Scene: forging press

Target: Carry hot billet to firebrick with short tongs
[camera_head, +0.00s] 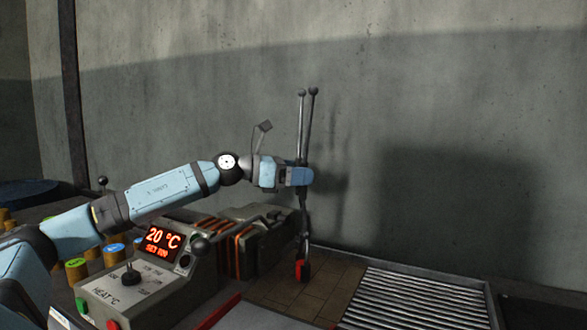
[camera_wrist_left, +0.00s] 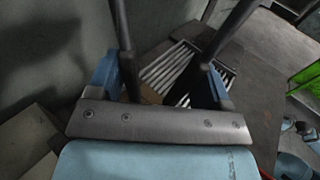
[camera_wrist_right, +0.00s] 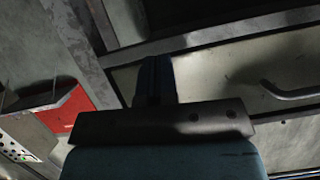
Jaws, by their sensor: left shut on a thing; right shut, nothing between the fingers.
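My left gripper (camera_head: 301,177) is shut on the short tongs (camera_head: 303,135), which stand nearly upright with ball-ended handles at the top. In the left wrist view, the two dark tong bars (camera_wrist_left: 238,30) spread between the fingers. At the tongs' lower end a small red-orange piece (camera_head: 300,270), apparently the hot billet, shows over brown firebrick tiles (camera_head: 325,293). I cannot tell whether it touches the tiles. My right gripper (camera_wrist_right: 155,80) is shut and empty in the right wrist view, and is not in the head view.
A slatted metal grate (camera_head: 415,300) lies to the right. Several coloured-top cylinders (camera_head: 76,268) stand at left. A grey wall closes the back.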

